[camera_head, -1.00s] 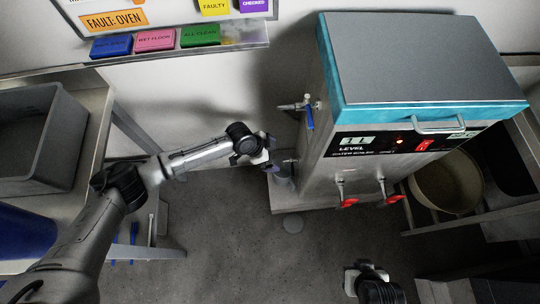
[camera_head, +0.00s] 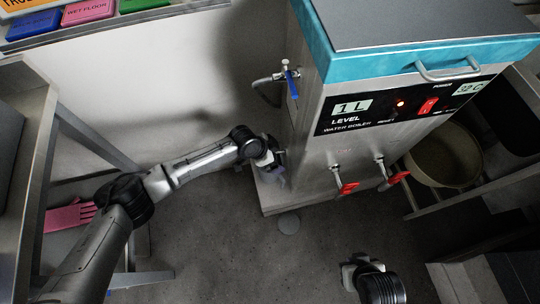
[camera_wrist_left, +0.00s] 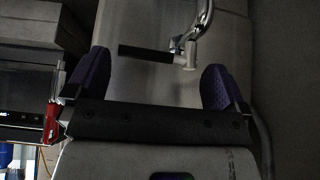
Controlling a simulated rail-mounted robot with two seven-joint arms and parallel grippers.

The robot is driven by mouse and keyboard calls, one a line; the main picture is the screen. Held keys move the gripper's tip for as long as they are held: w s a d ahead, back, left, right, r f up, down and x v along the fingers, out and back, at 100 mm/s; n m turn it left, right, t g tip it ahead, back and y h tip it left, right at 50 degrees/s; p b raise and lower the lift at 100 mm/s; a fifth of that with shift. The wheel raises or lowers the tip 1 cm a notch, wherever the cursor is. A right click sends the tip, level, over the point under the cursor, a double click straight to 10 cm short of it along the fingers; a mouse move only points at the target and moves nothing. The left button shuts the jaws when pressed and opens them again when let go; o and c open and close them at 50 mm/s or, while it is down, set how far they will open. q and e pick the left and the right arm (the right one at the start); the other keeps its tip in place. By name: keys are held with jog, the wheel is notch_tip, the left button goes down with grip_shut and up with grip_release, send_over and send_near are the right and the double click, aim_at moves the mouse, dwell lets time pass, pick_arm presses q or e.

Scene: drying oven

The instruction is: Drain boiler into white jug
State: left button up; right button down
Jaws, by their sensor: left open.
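The steel water boiler (camera_head: 312,160) with blue trim stands right of centre in the head view. Its panel reads 1 L. Two red-handled taps (camera_head: 346,188) are on its front, and a blue-handled valve (camera_head: 291,82) is on its upper left side. My left gripper (camera_head: 272,168) is low beside that side. In the left wrist view my open left gripper (camera_wrist_left: 155,82) has purple fingertips apart, with a valve's black handle (camera_wrist_left: 145,53) and metal fitting (camera_wrist_left: 190,55) ahead between them. My right gripper (camera_head: 358,268) is at the bottom, its jaws unclear. I cannot make out a white jug.
A beige pot (camera_head: 445,157) stands right of the boiler on a rack. A metal table (camera_head: 30,110) is at the left, with a pink glove (camera_head: 70,215) low beneath it. A round drain cover (camera_head: 289,222) lies on the floor, which is clear around it.

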pick_arm(q)
jog(key=shift+d+f, duration=0.2)
jog(key=shift+f, duration=0.15)
jog(key=shift+c, duration=0.5)
jog(key=c, duration=0.6)
jog(key=shift+o, duration=0.2)
jog(key=m+g+b, duration=0.1)
jog(key=b, duration=0.1)
jog(key=a+m+b, duration=0.1)
jog(key=m+b, duration=0.1)
jog(key=b, duration=0.1)
jog(key=shift+w+f+g, duration=0.1)
jog(key=shift+w+g, duration=0.1)
jog(key=shift+g, duration=0.2)
jog(key=shift+m, duration=0.3)
